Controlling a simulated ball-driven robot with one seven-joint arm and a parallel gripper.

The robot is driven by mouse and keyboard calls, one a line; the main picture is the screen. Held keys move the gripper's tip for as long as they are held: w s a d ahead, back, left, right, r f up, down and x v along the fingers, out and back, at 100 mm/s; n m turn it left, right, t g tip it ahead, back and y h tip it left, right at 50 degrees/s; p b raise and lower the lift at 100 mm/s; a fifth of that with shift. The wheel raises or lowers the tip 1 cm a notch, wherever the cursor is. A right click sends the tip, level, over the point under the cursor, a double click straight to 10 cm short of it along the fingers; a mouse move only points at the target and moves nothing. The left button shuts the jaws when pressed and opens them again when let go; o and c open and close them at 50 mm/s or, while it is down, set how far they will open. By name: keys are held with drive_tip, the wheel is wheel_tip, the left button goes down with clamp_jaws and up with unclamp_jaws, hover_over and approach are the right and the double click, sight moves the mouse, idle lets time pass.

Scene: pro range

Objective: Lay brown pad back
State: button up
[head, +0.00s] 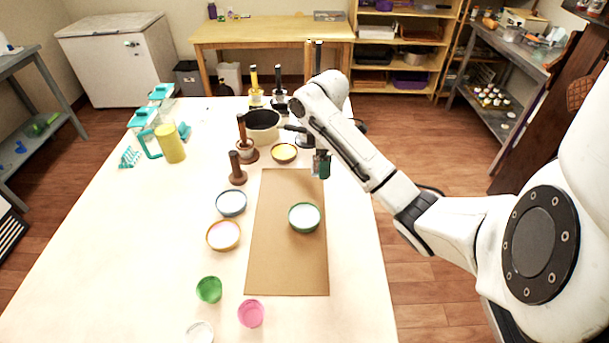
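A flat brown rectangular pad (285,268) lies on the white table, right of its middle. A bowl with a green rim and pale inside (304,217) stands on the pad. My gripper (321,170) points down over the far right corner of the pad, beyond that bowl. Dark and teal-green parts show at its fingertips. I cannot tell whether these are the fingers or something held, nor whether the gripper is open or shut.
Left of the pad stand a blue-rimmed bowl (231,203), an orange-rimmed bowl (223,236) and a brown wooden piece (237,172). A green cup (209,289) and a pink cup (251,313) are at the near end. The table's left middle is clear.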

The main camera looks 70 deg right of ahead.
sight(305, 183)
drive_tip(key=shift+w+f, duration=0.5)
drive_tip(key=shift+w, duration=0.3)
drive_tip(key=f+b, duration=0.1)
drive_tip(key=w+f+b, duration=0.1)
drive_tip(key=b, duration=0.1)
drive_tip(key=w+f+b, duration=0.1)
drive_tip(key=shift+w+d+f, duration=0.15)
drive_tip(key=shift+d+f, duration=0.2)
drive_tip(key=shift+w+d+f+b, duration=0.15)
drive_tip(key=shift+w+f+b, duration=0.25)
drive_tip(key=shift+w+b, duration=0.25)
drive_tip(key=shift+w+d+f+b, duration=0.1)
drive_tip(key=shift+w+f+b, duration=0.4)
drive_tip(key=shift+f, duration=0.3)
drive_tip(key=shift+f+p, duration=0.2)
drive_tip(key=shift+p, duration=0.6)
drive_tip(key=shift+f, duration=0.95)
drive_tip(key=shift+f, duration=0.2)
drive_tip(key=o, duration=0.8)
drive_tip(key=shift+f+b, duration=0.15)
drive_tip(key=shift+b, duration=0.3)
